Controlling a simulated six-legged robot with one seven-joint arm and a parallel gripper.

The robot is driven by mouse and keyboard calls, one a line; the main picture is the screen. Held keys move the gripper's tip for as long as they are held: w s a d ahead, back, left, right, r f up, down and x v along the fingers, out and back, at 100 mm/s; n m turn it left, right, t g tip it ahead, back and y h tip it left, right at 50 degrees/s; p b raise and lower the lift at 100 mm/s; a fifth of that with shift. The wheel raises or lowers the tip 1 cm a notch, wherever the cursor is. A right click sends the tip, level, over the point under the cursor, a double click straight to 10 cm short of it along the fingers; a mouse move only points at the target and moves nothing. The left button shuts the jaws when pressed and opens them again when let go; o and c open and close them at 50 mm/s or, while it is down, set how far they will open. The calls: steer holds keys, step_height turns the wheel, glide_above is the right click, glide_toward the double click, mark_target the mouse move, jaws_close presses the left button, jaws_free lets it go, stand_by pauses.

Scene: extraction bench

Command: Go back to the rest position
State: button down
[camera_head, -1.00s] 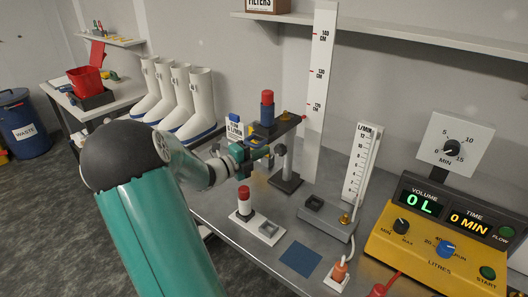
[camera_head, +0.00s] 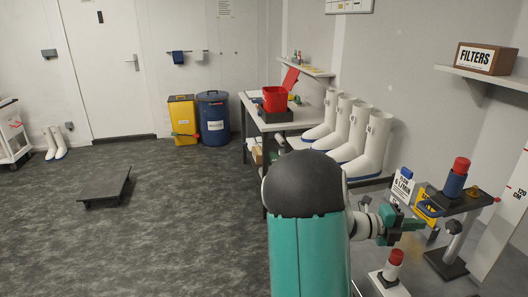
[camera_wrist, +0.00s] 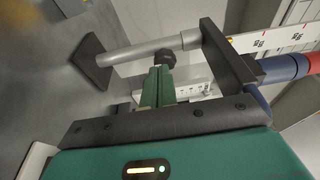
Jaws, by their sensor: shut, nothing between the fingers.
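My gripper (camera_head: 408,226) is shut and empty at the right of the head view, just left of the small stand's post (camera_head: 454,240). In the wrist view my closed green fingers (camera_wrist: 160,82) point at a dark knob (camera_wrist: 167,57) on that post. I cannot tell whether they touch it. The stand's dark top plate (camera_head: 470,203) carries a blue cylinder with a red cap (camera_head: 455,180); this cylinder also shows at the right of the wrist view (camera_wrist: 285,68). My teal arm hides part of the bench.
A white cylinder with a red cap (camera_head: 394,266) stands in a white holder below my gripper. White boots (camera_head: 350,130) and a side table (camera_head: 262,113) stand beyond my arm. A low dark platform (camera_head: 108,187) lies on the floor. The floor at left is mostly clear.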

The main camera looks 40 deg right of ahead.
steer(key=w+a+m+t+y, duration=0.45)
steer(key=a+m, duration=0.45)
steer(key=a, duration=0.4)
steer(key=w+a+m+t+y, duration=0.35)
steer(key=w+a+m, duration=0.35)
steer(key=a, duration=0.6)
steer(key=a+r+m+t+y, duration=0.2)
steer(key=a+m, duration=0.4)
steer(key=a, duration=0.7)
steer(key=a+r+m+t+y, duration=0.3)
steer(key=a+m+t, duration=0.3)
steer(key=a, duration=0.7)
steer(key=shift+w+a+r+t+y, duration=0.2)
steer(key=shift+a+t+y, duration=0.15)
steer(key=shift+y, duration=0.25)
steer(key=shift+s+d+m, duration=0.1)
steer(key=shift+d+m, duration=0.15)
steer(key=shift+m, duration=0.05)
